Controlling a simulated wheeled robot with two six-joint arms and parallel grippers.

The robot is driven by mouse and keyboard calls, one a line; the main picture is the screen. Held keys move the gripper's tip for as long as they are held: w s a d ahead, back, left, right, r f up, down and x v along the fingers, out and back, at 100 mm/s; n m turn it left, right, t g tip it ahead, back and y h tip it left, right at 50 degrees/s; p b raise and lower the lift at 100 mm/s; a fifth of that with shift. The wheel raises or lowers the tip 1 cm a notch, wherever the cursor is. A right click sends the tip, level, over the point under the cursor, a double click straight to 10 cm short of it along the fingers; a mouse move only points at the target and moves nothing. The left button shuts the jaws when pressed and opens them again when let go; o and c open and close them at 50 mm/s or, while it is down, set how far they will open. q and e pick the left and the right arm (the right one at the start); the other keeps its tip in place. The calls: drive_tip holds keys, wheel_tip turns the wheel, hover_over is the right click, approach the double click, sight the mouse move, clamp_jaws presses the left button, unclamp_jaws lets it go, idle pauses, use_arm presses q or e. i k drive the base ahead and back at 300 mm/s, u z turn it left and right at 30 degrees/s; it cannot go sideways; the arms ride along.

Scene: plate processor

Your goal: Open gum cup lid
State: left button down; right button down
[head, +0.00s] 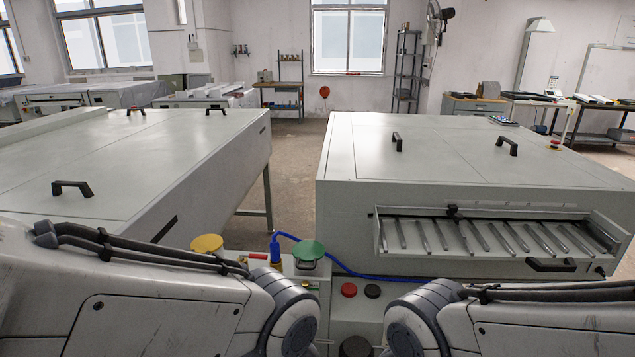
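Two round lids show low in the head view, left of centre. One is a yellow lid (207,244), partly behind my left arm. The other is a green lid (309,250) with a dark rim or bracket below it. Both look closed and lie roughly flat. I cannot tell which one is the gum cup's lid, and the cups under them are mostly hidden. My left and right arms come in from the lower corners. Neither gripper is in view.
A blue hose (345,268) runs from beside the green lid to the right. Red (349,290) and black (373,291) knobs sit on the panel between my arms. Large grey machines stand left (140,150) and right (360,160), with a floor gap (295,180) between them.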

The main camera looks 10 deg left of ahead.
sight(208, 244)
drive_tip(key=u, duration=1.45)
drive_tip(key=i, duration=0.55)
drive_tip(key=z, duration=0.65)
